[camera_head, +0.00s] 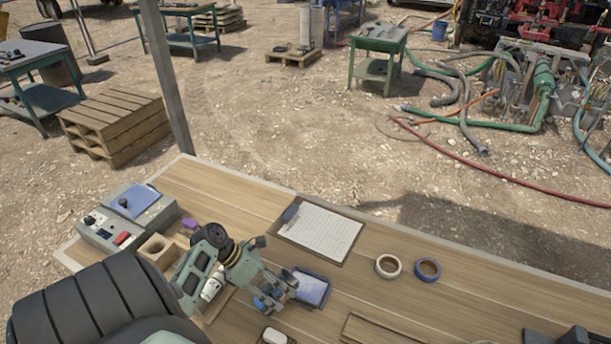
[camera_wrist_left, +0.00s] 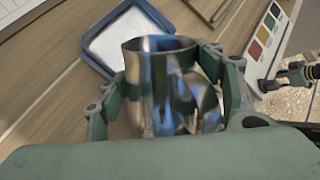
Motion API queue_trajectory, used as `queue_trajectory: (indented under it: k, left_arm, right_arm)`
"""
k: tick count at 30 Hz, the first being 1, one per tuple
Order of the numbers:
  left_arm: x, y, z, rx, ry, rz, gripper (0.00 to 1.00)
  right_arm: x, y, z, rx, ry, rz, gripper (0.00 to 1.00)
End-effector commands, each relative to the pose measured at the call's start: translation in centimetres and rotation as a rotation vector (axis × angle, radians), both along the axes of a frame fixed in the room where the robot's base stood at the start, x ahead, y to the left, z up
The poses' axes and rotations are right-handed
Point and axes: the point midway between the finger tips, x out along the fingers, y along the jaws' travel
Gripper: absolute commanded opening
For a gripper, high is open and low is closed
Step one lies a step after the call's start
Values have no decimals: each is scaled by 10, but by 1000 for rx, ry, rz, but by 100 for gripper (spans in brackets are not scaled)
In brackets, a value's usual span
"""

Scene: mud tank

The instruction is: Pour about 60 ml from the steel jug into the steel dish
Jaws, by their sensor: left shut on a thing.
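The steel jug (camera_wrist_left: 158,95) is shiny and stands between the green-grey fingers of my left gripper (camera_wrist_left: 170,100) in the left wrist view. The gripper is shut on it. In the head view my left gripper (camera_head: 270,292) is over the near left part of the wooden table, just left of a blue-rimmed tray; the jug is mostly hidden there by the fingers. I cannot tell the jug's tilt or what is in it. I cannot make out the steel dish in either view. Dark parts at the lower right edge may be my right gripper, but its fingers are unclear.
The blue-rimmed tray (camera_head: 312,289) holds something pale. A clipboard (camera_head: 320,233) lies behind it. Two tape rolls (camera_head: 388,266) (camera_head: 427,270) lie to the right. A grey control box (camera_head: 128,218) and a wooden block (camera_head: 157,251) stand at left. The table's middle right is mostly clear.

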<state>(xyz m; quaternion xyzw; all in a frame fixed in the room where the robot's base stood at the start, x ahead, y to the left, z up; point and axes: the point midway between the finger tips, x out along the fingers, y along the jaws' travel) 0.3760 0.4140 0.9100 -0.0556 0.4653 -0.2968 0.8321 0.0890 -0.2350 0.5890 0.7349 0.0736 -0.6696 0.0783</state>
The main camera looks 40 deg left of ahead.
Motion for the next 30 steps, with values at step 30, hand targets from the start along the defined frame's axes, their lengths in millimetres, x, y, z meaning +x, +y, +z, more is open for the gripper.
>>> queue_trajectory:
  k: [30]
  left_arm:
    - [-5, 2, 7, -84, -287, -3, 14]
  right_arm:
    - [-1, 0, -4, 0, 2, 0, 40]
